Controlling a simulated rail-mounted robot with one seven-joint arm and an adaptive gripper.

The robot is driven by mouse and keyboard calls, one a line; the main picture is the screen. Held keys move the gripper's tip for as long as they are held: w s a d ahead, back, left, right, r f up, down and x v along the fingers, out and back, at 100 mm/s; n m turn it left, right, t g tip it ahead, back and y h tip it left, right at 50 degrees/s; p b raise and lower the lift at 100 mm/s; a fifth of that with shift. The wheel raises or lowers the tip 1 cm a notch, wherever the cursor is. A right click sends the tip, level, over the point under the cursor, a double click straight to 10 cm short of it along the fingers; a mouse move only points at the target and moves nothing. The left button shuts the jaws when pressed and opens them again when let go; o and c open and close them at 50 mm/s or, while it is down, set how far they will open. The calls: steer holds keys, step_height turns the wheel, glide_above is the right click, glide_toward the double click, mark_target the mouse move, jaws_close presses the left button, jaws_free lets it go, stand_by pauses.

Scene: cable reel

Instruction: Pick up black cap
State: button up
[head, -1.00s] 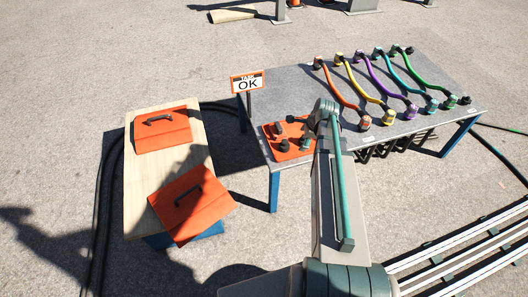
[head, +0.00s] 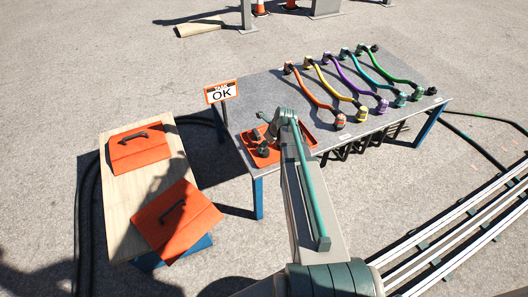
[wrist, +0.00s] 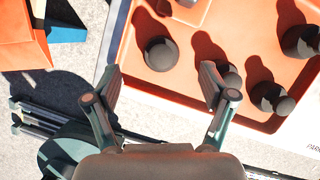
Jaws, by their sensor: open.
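Several round black caps lie in an orange tray (wrist: 131,62); the tray also shows at the near left corner of the table in the head view (head: 247,143). In the wrist view one black cap (wrist: 160,54) lies ahead of the gap between my fingers. A second cap (wrist: 232,78) is just beyond the right fingertip, and others (wrist: 270,97) (wrist: 301,41) lie further right. My gripper (wrist: 160,82) is open and empty over the tray's edge. In the head view my arm hides part of the tray, and which cap is meant cannot be told.
The grey table (head: 268,98) carries several coloured cables with end plugs (head: 318,90). An "OK" sign (head: 221,92) stands at its left. White rails (head: 455,235) run at lower right.

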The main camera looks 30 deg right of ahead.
steer(key=shift+x, duration=2.75)
steer(key=shift+s, duration=0.1)
steer(key=c, duration=1.2)
steer(key=shift+r, duration=0.1)
